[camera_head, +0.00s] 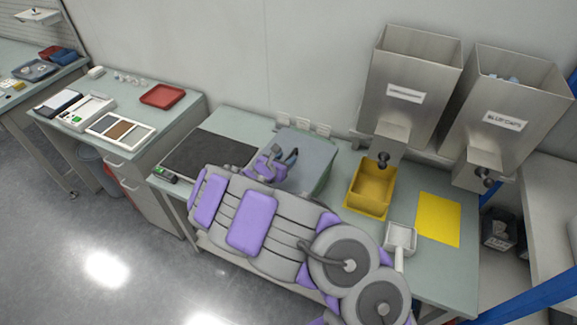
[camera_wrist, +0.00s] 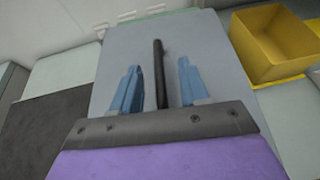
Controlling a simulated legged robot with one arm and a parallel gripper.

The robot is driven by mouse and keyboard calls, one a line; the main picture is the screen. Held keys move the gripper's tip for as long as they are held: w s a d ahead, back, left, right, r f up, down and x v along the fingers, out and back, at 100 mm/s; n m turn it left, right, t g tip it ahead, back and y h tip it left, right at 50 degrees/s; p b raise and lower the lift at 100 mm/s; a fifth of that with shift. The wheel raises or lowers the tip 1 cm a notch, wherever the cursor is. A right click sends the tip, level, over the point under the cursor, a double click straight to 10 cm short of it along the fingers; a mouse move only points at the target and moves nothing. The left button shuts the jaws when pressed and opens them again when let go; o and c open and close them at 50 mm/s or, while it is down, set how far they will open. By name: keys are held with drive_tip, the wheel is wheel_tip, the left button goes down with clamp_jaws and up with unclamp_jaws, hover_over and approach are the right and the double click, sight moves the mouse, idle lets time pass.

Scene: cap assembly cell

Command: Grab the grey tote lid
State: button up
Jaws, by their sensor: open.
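The grey tote lid (camera_head: 314,150) lies flat on a greenish tote (camera_head: 325,180) on the workbench. In the wrist view the lid (camera_wrist: 214,70) fills the middle, with a dark bar handle (camera_wrist: 160,70) standing out from it. My gripper (camera_wrist: 158,65) is open, with one blue finger on each side of the handle and a gap on both sides. In the head view my gripper (camera_head: 284,158) is over the left part of the lid, and my arm hides the tote's front. Whether the fingertips touch the lid cannot be told.
A black mat (camera_head: 210,155) lies left of the tote. A yellow bin (camera_head: 371,188) stands to the right under a metal dispenser (camera_head: 408,85). Further right are a white scoop (camera_head: 400,238) and a yellow sheet (camera_head: 438,218). The wall is close behind.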

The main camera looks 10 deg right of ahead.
sight(288, 158)
drive_tip(key=w+f, duration=0.1)
drive_tip(key=w+d+f+b, duration=0.1)
drive_tip(key=shift+w+d+f, duration=0.25)
drive_tip(key=shift+d+f, duration=0.05)
drive_tip(key=shift+f, duration=0.1)
drive_tip(key=shift+w+d, duration=0.35)
drive_tip(key=shift+w, duration=0.1)
drive_tip(key=shift+c, duration=0.2)
clamp_jaws()
